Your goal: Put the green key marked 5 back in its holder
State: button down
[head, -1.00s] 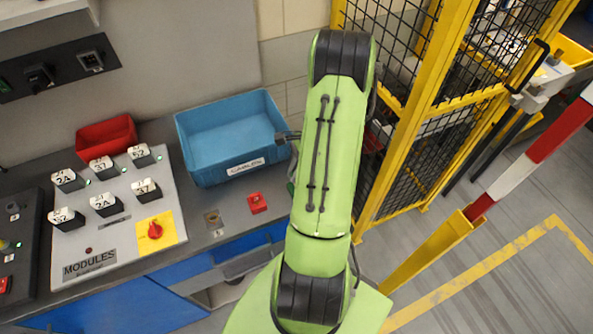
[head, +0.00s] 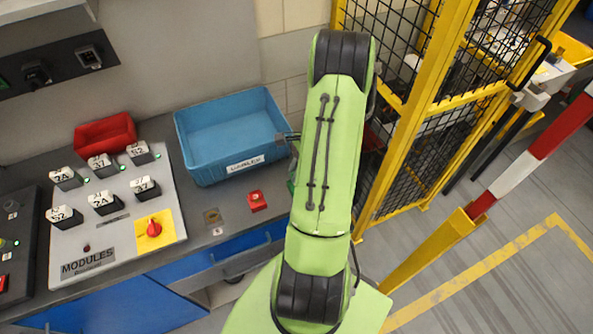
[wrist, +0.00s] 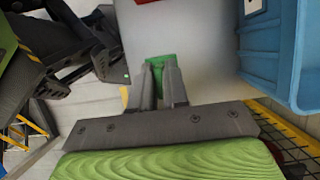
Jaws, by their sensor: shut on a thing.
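In the wrist view my gripper (wrist: 161,73) is shut on the green key (wrist: 158,60). Only part of the key shows between and beyond the fingers, and its number cannot be read. Pale grey surface lies around it in that view.
A red key block (head: 257,200) sits right of the brass square. Behind is a blue bin (head: 226,170), also in the wrist view (wrist: 262,48). The module panel (head: 118,262) with several black blocks and a red bin (head: 105,132) are left. A yellow fence (head: 405,120) stands right.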

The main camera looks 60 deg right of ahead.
jog(key=shift+f+b, duration=0.75)
jog(key=shift+f, duration=0.4)
jog(key=c, duration=1.1)
grip_release()
jog(key=shift+o, duration=0.2)
jog(key=shift+r, duration=0.1)
jog(key=p+v, duration=0.2)
jog(key=v, duration=1.3)
jog(key=shift+r, duration=0.35)
jog(key=shift+w, duration=0.1)
